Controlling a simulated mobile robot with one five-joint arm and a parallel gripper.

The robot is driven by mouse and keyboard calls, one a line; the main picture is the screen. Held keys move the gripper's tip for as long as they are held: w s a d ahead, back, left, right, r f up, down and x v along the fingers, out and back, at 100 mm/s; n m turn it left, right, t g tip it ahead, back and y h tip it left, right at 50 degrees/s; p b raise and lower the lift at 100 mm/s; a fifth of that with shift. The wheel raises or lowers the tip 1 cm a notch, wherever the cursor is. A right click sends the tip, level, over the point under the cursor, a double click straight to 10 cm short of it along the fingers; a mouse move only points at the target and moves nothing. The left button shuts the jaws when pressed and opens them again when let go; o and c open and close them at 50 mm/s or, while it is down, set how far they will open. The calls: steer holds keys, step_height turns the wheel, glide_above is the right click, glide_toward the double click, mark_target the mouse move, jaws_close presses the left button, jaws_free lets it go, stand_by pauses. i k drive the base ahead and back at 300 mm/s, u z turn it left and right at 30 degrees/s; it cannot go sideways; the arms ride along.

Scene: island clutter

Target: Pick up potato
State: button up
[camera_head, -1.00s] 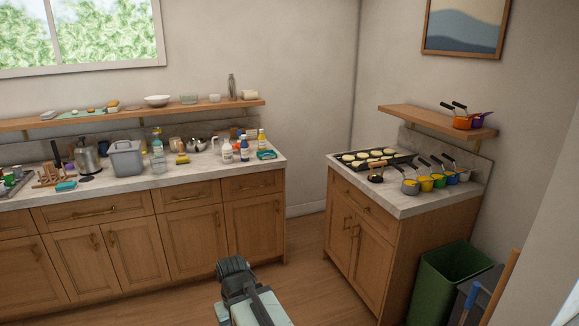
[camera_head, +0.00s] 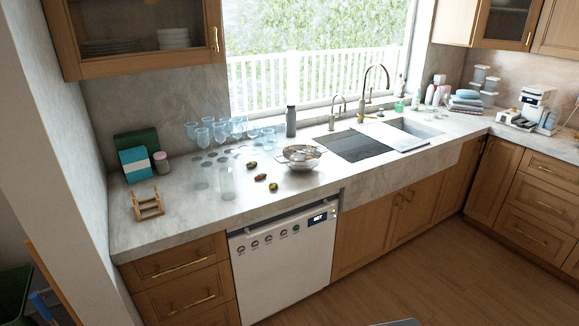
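Several small roundish items lie on the counter left of the sink. My gripper is not in view; only a small grey sliver, perhaps of my arm, shows at the bottom edge.
Several blue glasses (camera_head: 221,134) and a clear tumbler (camera_head: 227,183) stand left of the small items. A grey bottle (camera_head: 291,121) is behind the colander. The counter's front strip (camera_head: 200,222) is bare above the white dishwasher (camera_head: 282,268). Open wooden floor (camera_head: 440,285) lies at right.

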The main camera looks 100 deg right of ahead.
mark_target(252, 164)
steer(key=z, duration=1.6)
